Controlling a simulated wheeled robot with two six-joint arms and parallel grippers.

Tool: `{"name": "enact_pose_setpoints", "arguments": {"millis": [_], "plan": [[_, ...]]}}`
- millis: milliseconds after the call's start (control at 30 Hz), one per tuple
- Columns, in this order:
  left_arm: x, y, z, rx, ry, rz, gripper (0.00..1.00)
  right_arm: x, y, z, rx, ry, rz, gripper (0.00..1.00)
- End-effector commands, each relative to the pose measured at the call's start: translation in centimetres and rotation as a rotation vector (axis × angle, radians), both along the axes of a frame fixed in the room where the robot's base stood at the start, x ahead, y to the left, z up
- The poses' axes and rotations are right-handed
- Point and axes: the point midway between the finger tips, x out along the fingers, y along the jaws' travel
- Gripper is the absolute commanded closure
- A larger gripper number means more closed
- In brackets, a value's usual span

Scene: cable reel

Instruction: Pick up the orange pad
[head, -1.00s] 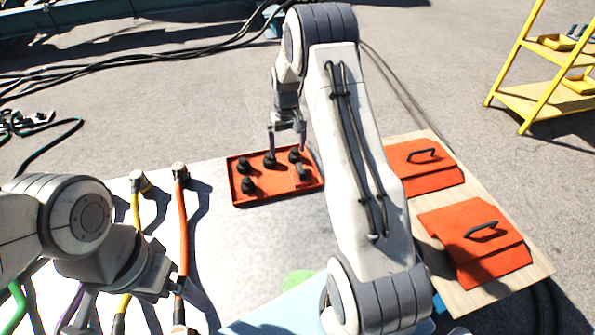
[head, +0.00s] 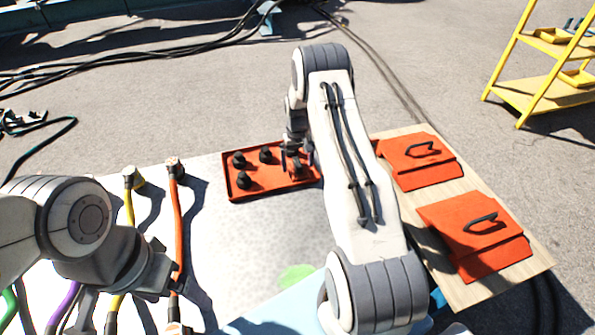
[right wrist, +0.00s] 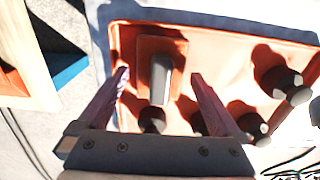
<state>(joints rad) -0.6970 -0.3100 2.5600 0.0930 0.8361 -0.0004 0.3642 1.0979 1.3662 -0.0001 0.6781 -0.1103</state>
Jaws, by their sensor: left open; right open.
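A small orange pad (right wrist: 148,50) with a grey upright handle (right wrist: 160,80) lies in the right end of a red-orange tray (head: 252,192), seen in the right wrist view. In the head view, my right gripper (head: 297,160) is over that end of the tray and mostly hides the pad. It is open and points down. In the right wrist view, its two fingers (right wrist: 160,76) are on either side of the handle, with gaps on both sides. My left gripper (head: 160,270) is open and empty, near the orange cable at the left.
Several black knobs (head: 243,181) stand in the tray. Two larger orange-red covers with black handles (head: 475,240) lie on a wooden board (head: 520,275) at the right. Yellow, orange and purple cables (head: 177,215) lie on the table's left. The table middle is clear.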

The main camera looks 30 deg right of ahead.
Motion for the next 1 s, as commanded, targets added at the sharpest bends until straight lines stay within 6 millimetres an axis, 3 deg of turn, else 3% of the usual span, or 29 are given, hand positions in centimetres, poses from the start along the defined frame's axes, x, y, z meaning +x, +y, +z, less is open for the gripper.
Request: {"name": "enact_pose_setpoints", "arguments": {"millis": [67, 267, 300, 500, 767, 1000], "plan": [[0.0, 0.0, -0.3, 0.0, 0.0, 0.0, 0.07, 0.0, 0.0, -0.9, 0.0, 0.0, 0.0, 0.0], [0.0, 0.0, -0.2, 0.0, 0.0, 0.0, 0.07, 0.1, 0.0, -1.0, -0.001, -0.002, 0.0, 0.0], [0.0, 0.0, -0.2, 0.0, 0.0, 0.0, 0.07, 0.0, 0.0, -1.0, 0.0, -0.001, 0.0, 0.04], [0.0, 0.0, -0.2, 0.0, 0.0, 0.0, 0.07, 0.0, 0.0, -1.0, 0.0, -0.001, 0.0, 0.77], [0.0, 0.0, -0.1, 0.0, 0.0, 0.0, 0.07, 0.1, 0.0, -0.6, -0.001, -0.002, 0.0, 0.77], [0.0, 0.0, 1.0, 0.0, 0.0, 0.0, 0.07, 0.1, 0.0, 3.6, -0.002, -0.005, 0.0, 0.77]]}}
